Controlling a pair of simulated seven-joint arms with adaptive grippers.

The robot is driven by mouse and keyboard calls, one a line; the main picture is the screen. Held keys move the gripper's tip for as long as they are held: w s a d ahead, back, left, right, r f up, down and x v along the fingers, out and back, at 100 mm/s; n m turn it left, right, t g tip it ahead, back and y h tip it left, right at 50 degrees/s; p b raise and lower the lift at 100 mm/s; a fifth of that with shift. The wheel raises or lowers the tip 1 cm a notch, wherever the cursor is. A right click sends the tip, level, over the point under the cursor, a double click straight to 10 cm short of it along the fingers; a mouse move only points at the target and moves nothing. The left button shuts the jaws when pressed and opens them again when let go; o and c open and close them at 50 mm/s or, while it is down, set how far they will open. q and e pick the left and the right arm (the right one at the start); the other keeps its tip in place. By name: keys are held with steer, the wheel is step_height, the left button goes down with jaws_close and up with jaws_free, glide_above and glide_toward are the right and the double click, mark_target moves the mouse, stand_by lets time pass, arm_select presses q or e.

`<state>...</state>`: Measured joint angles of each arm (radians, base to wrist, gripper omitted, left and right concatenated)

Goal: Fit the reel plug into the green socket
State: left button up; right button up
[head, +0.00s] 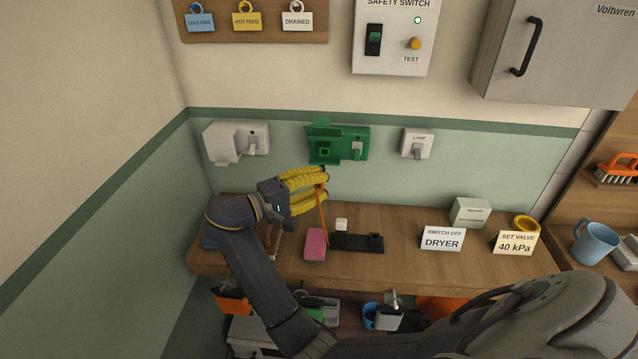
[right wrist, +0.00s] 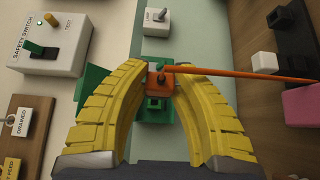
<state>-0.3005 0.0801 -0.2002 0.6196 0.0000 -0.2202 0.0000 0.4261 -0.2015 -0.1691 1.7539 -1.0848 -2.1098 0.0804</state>
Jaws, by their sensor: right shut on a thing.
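The green socket (head: 325,152) is on the wall, with its flap (head: 320,127) raised and a switch at its right. In the right wrist view the green socket (right wrist: 153,116) shows behind the fingers. My right gripper (head: 325,180), with yellow ribbed fingers, is shut on the orange reel plug (right wrist: 161,84). The plug sits between the fingertips, in front of the socket and partly covering it; whether they touch I cannot tell. My left gripper is not in view.
A white socket (head: 222,143) and a lamp switch (head: 417,144) flank the green socket. Cards, a small grey box (head: 470,212) and a yellow ring (head: 525,224) are further right. A grey cabinet (head: 560,55) juts out upper right.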

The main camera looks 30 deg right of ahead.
mark_target(321, 167)
steer(key=shift+w+d, duration=0.1)
steer(key=shift+d, duration=0.05)
steer(key=shift+w+d, duration=0.85)
steer(key=shift+w, duration=0.25)
steer(key=shift+w+d, duration=0.8)
steer(key=shift+w, duration=0.25)
steer(key=shift+w+d, duration=1)
steer(key=shift+w, duration=0.3)
stand_by(1.3)
steer(key=o, duration=1.1)
